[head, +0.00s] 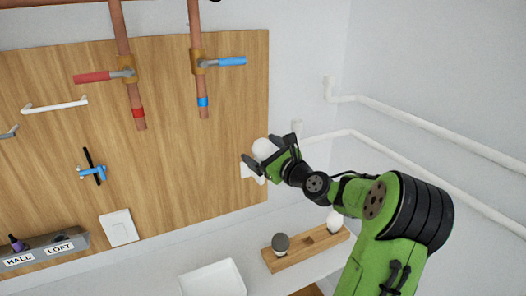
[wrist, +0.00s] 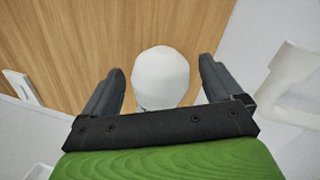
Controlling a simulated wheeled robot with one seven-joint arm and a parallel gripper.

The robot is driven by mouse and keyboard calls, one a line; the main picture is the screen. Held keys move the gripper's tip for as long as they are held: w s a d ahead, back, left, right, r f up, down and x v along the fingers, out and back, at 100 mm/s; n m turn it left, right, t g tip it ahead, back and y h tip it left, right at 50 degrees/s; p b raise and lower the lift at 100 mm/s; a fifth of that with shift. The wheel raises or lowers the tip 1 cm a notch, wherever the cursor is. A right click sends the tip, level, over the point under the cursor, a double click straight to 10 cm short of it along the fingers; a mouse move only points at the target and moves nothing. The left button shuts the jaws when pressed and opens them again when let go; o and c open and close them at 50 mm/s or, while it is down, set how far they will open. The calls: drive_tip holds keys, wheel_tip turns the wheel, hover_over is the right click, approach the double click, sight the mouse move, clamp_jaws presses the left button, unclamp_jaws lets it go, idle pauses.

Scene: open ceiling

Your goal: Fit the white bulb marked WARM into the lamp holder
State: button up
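A white bulb (head: 264,148) is at the right edge of the wooden board, at the white lamp holder (head: 249,171). It also shows in the wrist view (wrist: 160,78), upright between my fingers. My gripper (head: 264,156) is around the bulb with its fingers spread. In the wrist view my gripper (wrist: 160,85) shows a clear gap between each finger and the bulb. The bulb's base is hidden, so I cannot tell how deep it sits in the holder. No WARM marking is visible on it.
A wooden rack (head: 302,251) on the ledge below holds a grey bulb (head: 281,243) and another white bulb (head: 334,220). A white tray (head: 213,279) stands to its left. White pipes (head: 430,125) run along the wall at right. Copper pipes with valve handles (head: 231,61) hang above.

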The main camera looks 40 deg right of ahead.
drive_tip(key=s+a, duration=0.1)
drive_tip(key=s, duration=1.4)
drive_tip(key=shift+s+a, duration=0.2)
drive_tip(key=shift+s, duration=0.2)
drive_tip(key=shift+w, duration=0.1)
drive_tip(key=w+a+f+n+g+y, duration=0.25)
drive_tip(key=a+f+n+g, duration=0.25)
drive_tip(key=a+n, duration=0.5)
drive_tip(key=w+a+f+n+g+y, duration=0.2)
drive_tip(key=w+a+f+n+g, duration=0.15)
drive_tip(key=a+n, duration=0.65)
drive_tip(key=s+a+n+g+h, duration=0.1)
drive_tip(key=s+a+n+g, duration=0.1)
drive_tip(key=s+a+n, duration=0.2)
drive_tip(key=s+a+n+g+h, duration=0.2)
drive_tip(key=s+a+n, duration=0.2)
drive_tip(key=s+n, duration=0.5)
drive_tip(key=s, duration=0.3)
drive_tip(key=shift+s+a+r, duration=0.15)
drive_tip(key=shift+a+r, duration=0.15)
drive_tip(key=shift+a, duration=0.1)
